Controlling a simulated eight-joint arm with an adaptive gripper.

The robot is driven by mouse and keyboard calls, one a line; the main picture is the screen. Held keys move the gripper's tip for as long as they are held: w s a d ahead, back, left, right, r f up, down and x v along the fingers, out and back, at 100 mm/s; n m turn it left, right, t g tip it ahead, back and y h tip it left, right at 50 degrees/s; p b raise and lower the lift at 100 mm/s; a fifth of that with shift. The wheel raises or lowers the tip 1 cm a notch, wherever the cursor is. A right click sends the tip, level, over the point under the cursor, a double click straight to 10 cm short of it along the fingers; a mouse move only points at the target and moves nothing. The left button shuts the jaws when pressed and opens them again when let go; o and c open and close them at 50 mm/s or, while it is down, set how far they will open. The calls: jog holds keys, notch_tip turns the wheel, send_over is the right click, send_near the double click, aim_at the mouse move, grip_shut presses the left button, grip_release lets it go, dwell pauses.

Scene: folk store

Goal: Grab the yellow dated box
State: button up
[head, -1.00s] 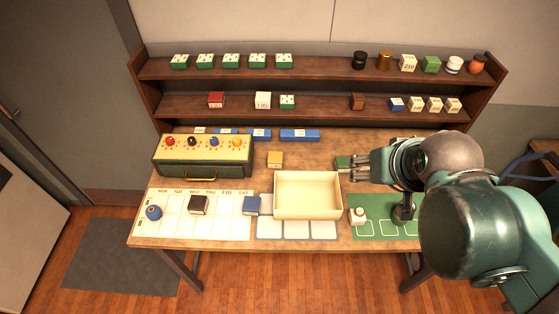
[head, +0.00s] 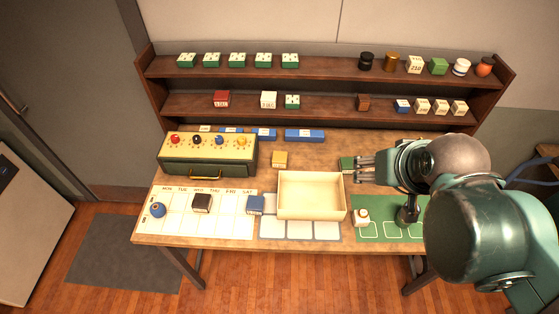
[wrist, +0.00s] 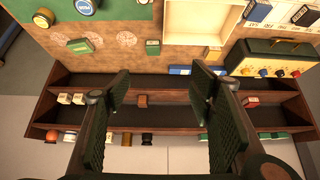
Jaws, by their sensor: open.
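The yellow box (head: 280,159) sits on the table behind the cream tray, left of my gripper; no date is readable on it. It also shows in the wrist view (wrist: 212,52), above and right of the fingers. My gripper (head: 364,168) is over the right part of the table, open, with its fingers pointing left. In the wrist view my gripper (wrist: 160,88) has its two fingers wide apart with nothing between them. A green box (head: 346,163) is close to the fingertips in the head view.
The open cream tray (head: 312,217) stands in front of the yellow box. A yellow-topped case (head: 207,164) with colored knobs is to the left. A two-tier shelf (head: 330,107) with small boxes and jars runs along the back.

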jog(key=n+g+b, duration=0.3)
jog(key=n+g, duration=0.4)
jog(key=n, duration=1)
send_over(279, 157)
jog(key=f, duration=2.5)
jog(key=shift+d+f, duration=0.1)
jog(key=shift+d, duration=0.1)
jog(key=shift+w+a+f, duration=0.1)
jog(key=shift+a+f, duration=0.05)
jog(key=shift+f, duration=0.2)
jog(key=shift+f, duration=0.1)
jog(key=shift+f, duration=1.15)
